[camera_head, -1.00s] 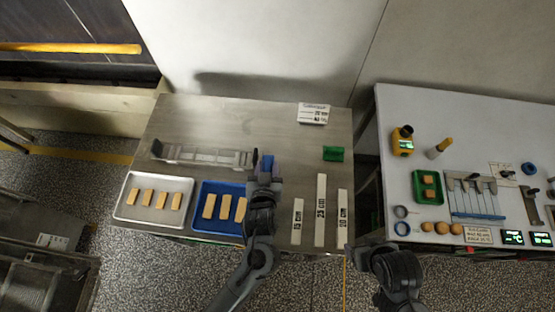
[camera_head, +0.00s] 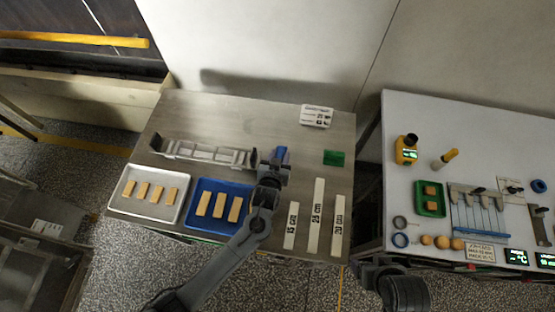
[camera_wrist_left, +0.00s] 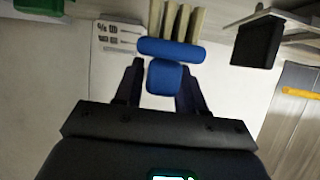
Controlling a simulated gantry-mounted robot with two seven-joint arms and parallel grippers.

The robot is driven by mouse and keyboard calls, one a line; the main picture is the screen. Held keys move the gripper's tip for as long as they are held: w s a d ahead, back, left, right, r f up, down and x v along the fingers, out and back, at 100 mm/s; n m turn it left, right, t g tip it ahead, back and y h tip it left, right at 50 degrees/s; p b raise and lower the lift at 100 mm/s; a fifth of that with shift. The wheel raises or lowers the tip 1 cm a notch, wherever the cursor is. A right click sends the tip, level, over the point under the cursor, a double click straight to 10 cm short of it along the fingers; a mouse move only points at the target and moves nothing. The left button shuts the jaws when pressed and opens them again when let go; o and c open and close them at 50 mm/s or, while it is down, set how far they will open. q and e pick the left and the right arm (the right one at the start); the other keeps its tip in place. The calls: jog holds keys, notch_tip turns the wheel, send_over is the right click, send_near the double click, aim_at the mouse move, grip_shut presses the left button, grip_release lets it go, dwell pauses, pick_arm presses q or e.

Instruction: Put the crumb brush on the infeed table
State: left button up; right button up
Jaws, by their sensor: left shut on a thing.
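The crumb brush (camera_head: 281,154) has a blue handle. In the left wrist view the brush (camera_wrist_left: 165,76) shows a blue grip between my fingers and pale bristles beyond it. My left gripper (camera_head: 273,165) is shut on the brush, over the middle of the steel table (camera_head: 230,118), right of the grey rail-like frame. I cannot tell the brush's height above the table. No readable label marks an infeed table. My right arm shows at the bottom edge of the head view, and its gripper (camera_head: 366,272) is too dark and partial to read.
The steel table holds a grey frame (camera_head: 200,152), a white tray (camera_head: 131,208) and a blue tray (camera_head: 199,228) of bars, three length strips (camera_head: 316,215), a green block (camera_head: 334,158) and a white card (camera_head: 317,116). A white table (camera_head: 400,180) with tools stands right.

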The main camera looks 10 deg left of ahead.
pick_arm(q)
jog(key=shift+w+a+f, duration=0.3)
jog(key=shift+w+f, duration=0.2)
jog(key=shift+w, duration=0.15)
jog(key=shift+f, duration=1.95)
jog(key=shift+f, duration=0.1)
jog(key=o, duration=1.1)
